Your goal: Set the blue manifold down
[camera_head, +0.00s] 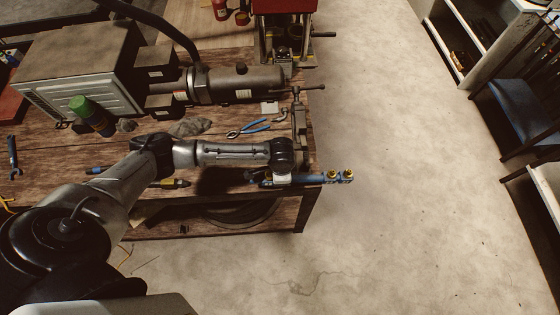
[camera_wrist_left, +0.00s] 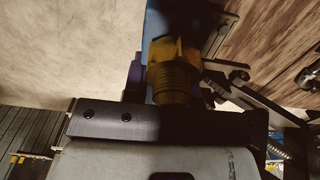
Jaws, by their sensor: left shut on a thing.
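The blue manifold (camera_head: 315,179) is a long blue bar with yellow fittings on its right end, in the head view. It lies roughly level at the table's front right corner, and its right end sticks out past the edge over the floor. My left gripper (camera_head: 282,179) is shut on it near the middle. I cannot tell whether the manifold touches the table. In the left wrist view, part of the blue manifold (camera_wrist_left: 172,22) and a yellow threaded fitting (camera_wrist_left: 173,72) show close up, partly hidden by the dark gripper body. My right gripper is not in view.
The wooden table (camera_head: 60,155) holds blue-handled pliers (camera_head: 250,128), a vise-like clamp (camera_head: 298,115) just behind the manifold, a grey motor (camera_head: 235,84) and a green-capped can (camera_head: 90,115). A red press (camera_head: 285,25) stands behind. The concrete floor to the right is clear.

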